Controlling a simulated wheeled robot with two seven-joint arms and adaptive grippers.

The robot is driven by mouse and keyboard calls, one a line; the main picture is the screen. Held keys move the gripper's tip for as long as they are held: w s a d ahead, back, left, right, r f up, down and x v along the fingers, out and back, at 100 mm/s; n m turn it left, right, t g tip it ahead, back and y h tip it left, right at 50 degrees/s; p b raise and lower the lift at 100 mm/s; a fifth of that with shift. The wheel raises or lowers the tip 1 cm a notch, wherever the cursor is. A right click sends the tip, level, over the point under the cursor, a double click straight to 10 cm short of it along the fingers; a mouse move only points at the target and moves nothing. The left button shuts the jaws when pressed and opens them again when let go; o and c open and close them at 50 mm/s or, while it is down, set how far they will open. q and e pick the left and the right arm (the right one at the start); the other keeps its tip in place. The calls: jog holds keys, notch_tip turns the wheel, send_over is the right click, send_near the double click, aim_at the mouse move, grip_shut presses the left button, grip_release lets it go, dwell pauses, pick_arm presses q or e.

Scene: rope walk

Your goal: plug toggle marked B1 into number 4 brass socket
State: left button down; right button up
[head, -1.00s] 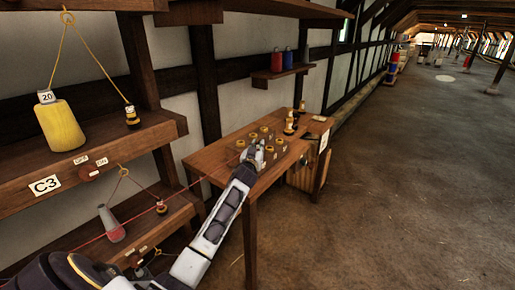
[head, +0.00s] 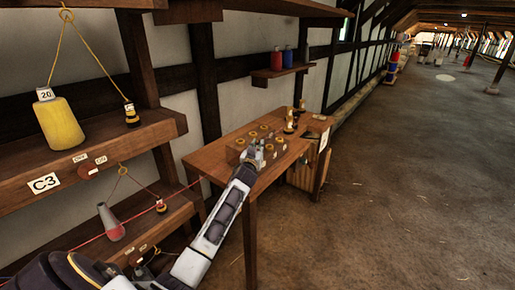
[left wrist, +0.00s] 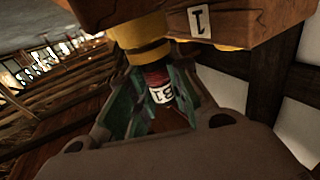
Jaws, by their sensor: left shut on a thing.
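In the left wrist view, the toggle marked B1 (left wrist: 162,93) has a white label and a dark red band. It stands between the green fingers of my left gripper (left wrist: 155,105), which is shut on it. The toggle's far end is close to a brass socket (left wrist: 140,45) on a wooden block; I cannot tell whether they touch. A tag reading 1 (left wrist: 201,20) is on that block. In the head view my left gripper (head: 258,156) is at the near side of the block with several brass sockets (head: 265,129). The number 4 mark is not readable. My right gripper is not in view.
The block stands on a wooden table (head: 222,165). Dark and brass pieces (head: 290,122) stand behind it. At left, shelves hold a yellow weight (head: 59,124), a grey-red weight (head: 111,222) and cords. A red line runs low past the shelves. The floor at right is clear.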

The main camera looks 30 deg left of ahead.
pick_arm(q)
jog(key=shift+f, duration=0.25)
jog(key=c, duration=1.6)
grip_release()
jog(key=shift+s+d, duration=0.1)
jog(key=shift+s, duration=0.05)
jog(key=p+v, duration=0.3)
jog(key=v, duration=0.7)
jog(key=shift+s, duration=0.35)
jog(key=shift+d, duration=0.1)
